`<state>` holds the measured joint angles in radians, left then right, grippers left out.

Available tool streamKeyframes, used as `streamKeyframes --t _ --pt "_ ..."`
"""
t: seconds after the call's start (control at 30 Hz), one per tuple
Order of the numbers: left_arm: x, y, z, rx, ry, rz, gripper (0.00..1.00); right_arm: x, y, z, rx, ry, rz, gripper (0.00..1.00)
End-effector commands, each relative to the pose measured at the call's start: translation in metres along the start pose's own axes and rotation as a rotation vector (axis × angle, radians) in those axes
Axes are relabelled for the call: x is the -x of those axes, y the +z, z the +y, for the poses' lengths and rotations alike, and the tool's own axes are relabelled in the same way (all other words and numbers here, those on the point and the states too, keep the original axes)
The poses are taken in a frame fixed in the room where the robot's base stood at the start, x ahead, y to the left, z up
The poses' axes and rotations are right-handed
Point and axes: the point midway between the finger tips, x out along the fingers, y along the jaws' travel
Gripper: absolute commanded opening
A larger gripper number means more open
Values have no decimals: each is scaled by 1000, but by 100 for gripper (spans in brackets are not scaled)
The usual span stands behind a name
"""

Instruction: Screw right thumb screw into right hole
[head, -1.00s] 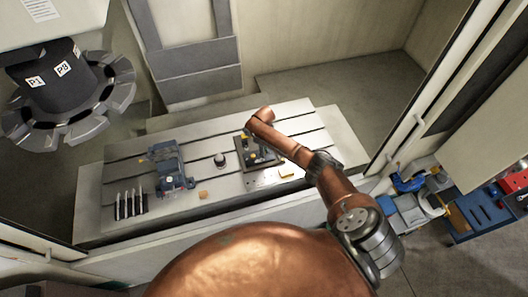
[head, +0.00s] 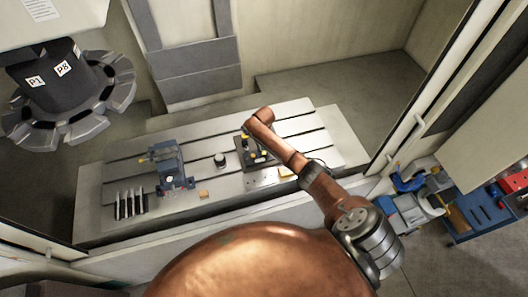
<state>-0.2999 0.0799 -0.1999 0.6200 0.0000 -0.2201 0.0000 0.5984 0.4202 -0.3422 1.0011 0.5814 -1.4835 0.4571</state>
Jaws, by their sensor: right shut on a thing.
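The dark mould base (head: 243,157) sits on the slotted grey table, right of the table's middle, with small yellow parts on it. My right arm comes in from the lower right and bends over it. My right gripper (head: 247,135) is small in the head view, at the mould base's back left edge, partly hidden by my copper wrist. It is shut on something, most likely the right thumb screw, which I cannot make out. The right hole is too small or hidden to see. My left gripper is not in view.
A blue-grey vise (head: 170,168) stands on the table's left half, with several dark upright tools (head: 130,203) before it. A round black knob-like part (head: 220,160) stands left of the mould base. A small orange block (head: 204,194) lies near the front edge. A tool carousel (head: 70,95) hangs upper left.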

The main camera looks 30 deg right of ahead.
Motion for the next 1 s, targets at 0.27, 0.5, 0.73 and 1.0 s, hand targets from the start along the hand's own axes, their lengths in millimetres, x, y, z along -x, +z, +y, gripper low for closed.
streamKeyframes --t 0.27,0.5,0.73,1.0 --pt "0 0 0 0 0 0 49 -4 4 -3 -155 -4 -9 0" --pt "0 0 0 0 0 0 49 -4 4 -2 -348 -1 -9 0" --pt "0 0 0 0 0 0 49 -4 4 -1 -348 0 -9 20" --pt "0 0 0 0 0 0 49 -2 2 -1 -346 0 -5 36"
